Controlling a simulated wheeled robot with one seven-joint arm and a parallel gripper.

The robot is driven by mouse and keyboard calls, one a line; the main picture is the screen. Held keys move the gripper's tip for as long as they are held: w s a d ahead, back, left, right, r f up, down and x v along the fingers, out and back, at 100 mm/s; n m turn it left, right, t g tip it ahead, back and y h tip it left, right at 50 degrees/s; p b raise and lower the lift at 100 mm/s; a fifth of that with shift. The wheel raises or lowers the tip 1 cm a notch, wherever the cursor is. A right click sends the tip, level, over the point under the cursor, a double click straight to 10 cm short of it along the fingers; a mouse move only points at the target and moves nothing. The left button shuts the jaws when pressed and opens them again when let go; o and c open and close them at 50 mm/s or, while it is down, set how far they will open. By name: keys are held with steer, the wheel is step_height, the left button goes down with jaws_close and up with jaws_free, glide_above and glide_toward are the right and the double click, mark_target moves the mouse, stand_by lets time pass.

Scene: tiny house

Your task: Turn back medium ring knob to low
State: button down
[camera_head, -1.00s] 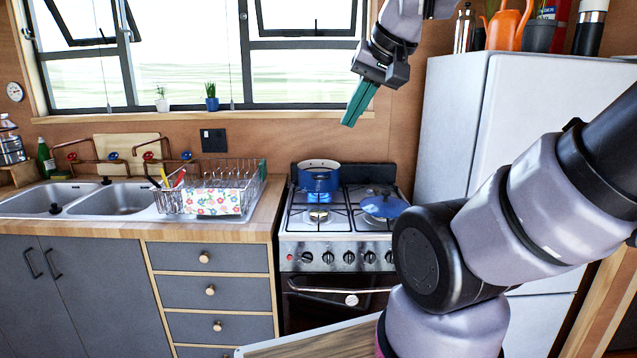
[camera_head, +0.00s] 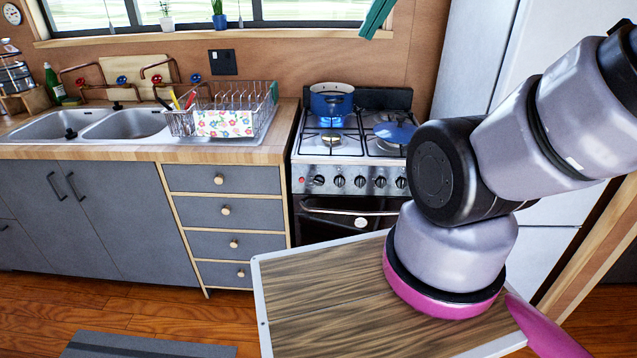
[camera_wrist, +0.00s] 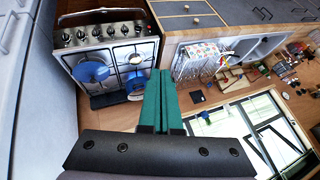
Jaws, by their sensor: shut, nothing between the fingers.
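The stove (camera_head: 345,158) stands against the back wall, with a row of several black knobs (camera_head: 360,181) on its front panel. The knobs also show in the wrist view (camera_wrist: 95,32), at the upper left. Which knob belongs to the medium ring, and its exact setting, cannot be told. A blue pot (camera_head: 331,101) sits on the back left burner, with blue flame glow below it. A blue lid (camera_head: 395,132) lies on the right side of the hob. My gripper (camera_head: 377,17) has green fingers, shut and empty, high above and apart from the stove; it fills the wrist view's middle (camera_wrist: 160,95).
A white fridge (camera_head: 485,60) stands right of the stove. A counter with drawers (camera_head: 225,181), a dish rack (camera_head: 240,105) and a sink (camera_head: 130,123) lies to the left. The oven door handle (camera_head: 350,211) sticks out below the knobs.

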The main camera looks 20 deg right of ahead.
steer(key=c, duration=1.1)
jaws_free()
steer(key=o, duration=0.5)
steer(key=shift+w+d+f, duration=0.1)
steer(key=shift+w, duration=0.3)
steer(key=shift+o, duration=1.2)
steer(key=w+d+f, duration=0.1)
steer(key=w+f, duration=0.1)
steer(key=w, duration=0.3)
steer(key=w+d+f+h, duration=0.1)
steer(key=w+f, duration=0.2)
steer(key=w, duration=0.3)
steer(key=shift+d+f+m+g, duration=0.2)
steer(key=shift+d+m+g, duration=0.1)
steer(key=shift+m+g, duration=0.1)
glide_above(319, 181)
steer(key=s+d, duration=0.2)
steer(key=s, duration=0.4)
step_height(319, 181, down, 38)
steer(key=shift+m+g, duration=0.3)
steer(key=shift+g, duration=0.1)
steer(key=x, duration=0.7)
steer(key=a+x, duration=0.1)
steer(key=x, duration=0.2)
steer(key=shift+w+f, duration=0.15)
steer(key=shift+w, duration=0.3)
